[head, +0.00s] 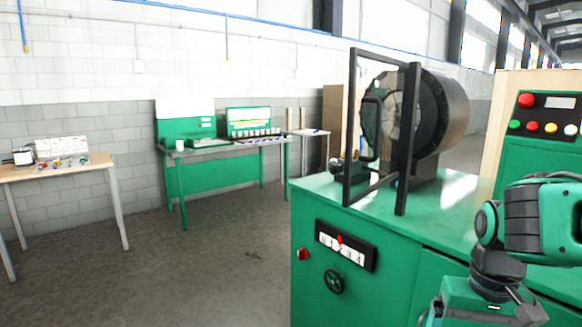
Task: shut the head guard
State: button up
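The head guard is a clear panel in a tall black frame (408,140). It stands upright on the green machine's top, at an angle in front of the round dark crimping head (445,105). A black loop handle (379,130) shows on the panel. The guard's left edge stands out clear of the head, and the guard looks swung open; its hinge is hard to make out. The head's face shows partly through the panel. Parts of my teal and black arm are at the lower right, apart from the guard. I cannot make out my gripper's fingers in this view.
The green machine cabinet (325,285) carries a small black counter panel (346,246) and a handwheel (334,281). A button box (545,113) stands at right. A green workbench (220,148) and a wooden table (60,171) stand along the wall. The floor at left is clear.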

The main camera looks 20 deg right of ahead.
aim_at(348, 201)
jog(key=u, duration=0.6)
jog(key=k, duration=1.65)
jog(key=z, duration=0.5)
jog(key=i, duration=1)
jog(key=u, duration=0.05)
